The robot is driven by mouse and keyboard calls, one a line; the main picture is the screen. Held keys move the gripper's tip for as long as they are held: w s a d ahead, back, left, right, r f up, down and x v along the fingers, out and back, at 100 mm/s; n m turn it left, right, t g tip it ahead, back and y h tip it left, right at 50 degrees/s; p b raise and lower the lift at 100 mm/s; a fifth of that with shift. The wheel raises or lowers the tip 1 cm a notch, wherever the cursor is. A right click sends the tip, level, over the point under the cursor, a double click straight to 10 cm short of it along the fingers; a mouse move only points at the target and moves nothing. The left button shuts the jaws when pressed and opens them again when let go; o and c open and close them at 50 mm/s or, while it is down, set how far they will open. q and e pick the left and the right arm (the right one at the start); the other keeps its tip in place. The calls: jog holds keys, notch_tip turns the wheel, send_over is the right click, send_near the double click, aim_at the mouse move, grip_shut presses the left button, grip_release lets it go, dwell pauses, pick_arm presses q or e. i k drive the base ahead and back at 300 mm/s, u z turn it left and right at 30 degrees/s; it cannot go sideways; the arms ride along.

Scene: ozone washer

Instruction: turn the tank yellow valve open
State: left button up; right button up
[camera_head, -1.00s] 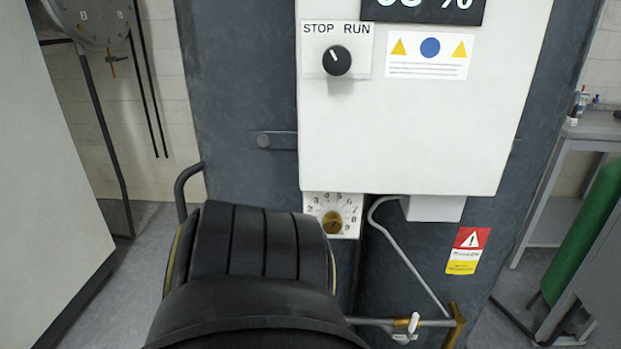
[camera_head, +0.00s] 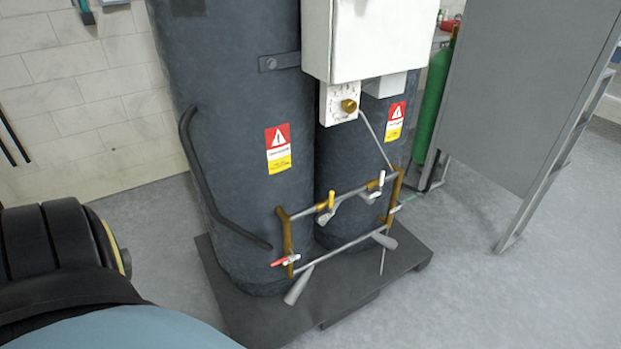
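The yellow valve (camera_head: 327,207) is a small yellow handle on the upper horizontal pipe in front of the dark grey tanks (camera_head: 240,130). A white-handled valve (camera_head: 380,180) sits to its right on the same pipe. A red-handled valve (camera_head: 285,261) is lower left by the brass upright. A green-tipped valve (camera_head: 408,199) is at the right. Part of my own arm, black and blue, fills the lower left, well apart from the valves. Neither gripper shows in the view.
The tanks stand on a dark base plate (camera_head: 265,325) on the grey floor. A white control box (camera_head: 370,35) with a dial plate (camera_head: 340,102) below it is on the tank front. A green cylinder (camera_head: 433,100) and a grey panel (camera_head: 530,85) stand at the right. The floor in front is clear.

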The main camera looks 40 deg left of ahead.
aim_at(331, 195)
jog(key=u, duration=1.35)
